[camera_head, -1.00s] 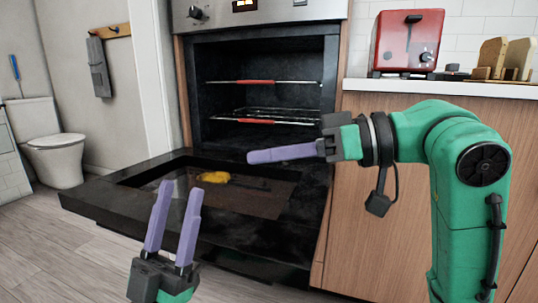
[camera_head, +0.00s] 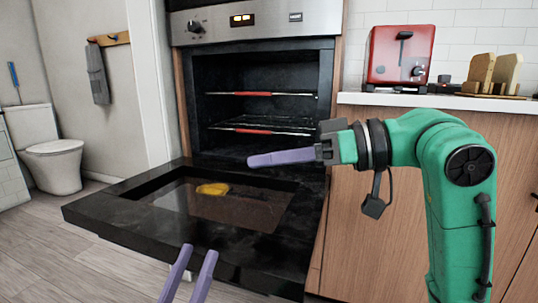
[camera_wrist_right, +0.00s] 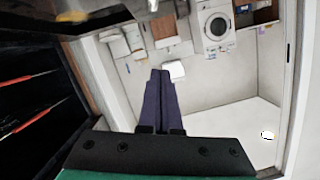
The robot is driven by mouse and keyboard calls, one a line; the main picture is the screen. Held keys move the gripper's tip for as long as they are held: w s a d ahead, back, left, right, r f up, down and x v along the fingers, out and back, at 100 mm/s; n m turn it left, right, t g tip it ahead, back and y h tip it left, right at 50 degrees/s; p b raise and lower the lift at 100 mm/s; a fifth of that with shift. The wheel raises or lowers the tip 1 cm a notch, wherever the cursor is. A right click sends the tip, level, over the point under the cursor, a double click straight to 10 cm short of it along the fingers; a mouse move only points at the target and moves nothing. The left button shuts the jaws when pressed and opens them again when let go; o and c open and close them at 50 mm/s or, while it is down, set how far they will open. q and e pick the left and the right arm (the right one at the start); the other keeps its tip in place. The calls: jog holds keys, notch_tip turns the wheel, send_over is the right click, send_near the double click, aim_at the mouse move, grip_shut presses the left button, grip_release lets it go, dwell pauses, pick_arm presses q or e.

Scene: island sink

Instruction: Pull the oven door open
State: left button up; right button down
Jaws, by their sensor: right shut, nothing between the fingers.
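The oven (camera_head: 262,90) stands ahead with its dark cavity exposed. Its black door (camera_head: 130,215) is folded down and lies about level, with a glass window in it. My right gripper (camera_head: 252,161) is shut and empty, above the door near the cavity's opening; its purple fingers also show in the right wrist view (camera_wrist_right: 160,75). My left gripper (camera_head: 197,250) shows only its two purple fingers at the bottom, apart from each other, in front of the door's near edge. Its base is out of frame.
A yellow patch (camera_head: 212,189) shows at the door's window. Racks with red front strips (camera_head: 252,94) are inside the oven. A red toaster (camera_head: 398,55) and wooden blocks (camera_head: 494,72) stand on the right counter. A toilet (camera_head: 50,150) is at the left; the floor there is clear.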

pick_arm(q)
jog(key=d+f+g+y+p, duration=0.15)
jog(key=f+g, duration=0.25)
jog(key=f, duration=1)
jog(key=d+f+g, duration=0.2)
jog(key=f+g, duration=0.2)
jog(key=f, duration=1)
jog(key=s+f+g+p, duration=0.4)
jog(key=s, duration=0.3)
jog(key=shift+s+d+f+y+p, duration=0.3)
jog(key=shift+s+d+f+y, duration=0.05)
jog(key=shift+s+y, duration=0.1)
pick_arm(e)
jog(key=shift+m+g, duration=0.3)
jog(key=shift+m, duration=0.2)
jog(key=w+r, duration=0.3)
jog(key=shift+d+r, duration=0.15)
jog(key=shift+d, duration=0.2)
pick_arm(q)
jog(key=shift+w, duration=0.1)
